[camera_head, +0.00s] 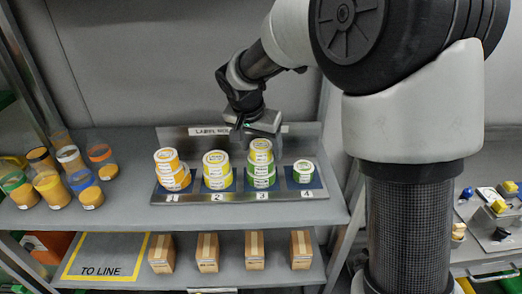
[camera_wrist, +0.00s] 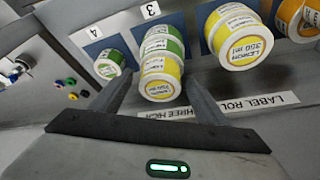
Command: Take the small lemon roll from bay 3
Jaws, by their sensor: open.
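My gripper (camera_head: 258,124) is above the bay 3 stack, pointing down. In the wrist view my gripper (camera_wrist: 162,88) is open, with one finger on each side of the lemon roll in the picture. I cannot tell how far the fingertips are above it. Nothing is held.
Bay 1 has an orange stack (camera_head: 172,169), bay 2 a wider yellow stack (camera_head: 217,170), bay 4 a single green roll (camera_head: 303,171). A sign plate (camera_head: 207,132) stands behind the tray. Several jars (camera_head: 51,188) stand at left; boxes (camera_head: 207,252) are on the lower shelf.

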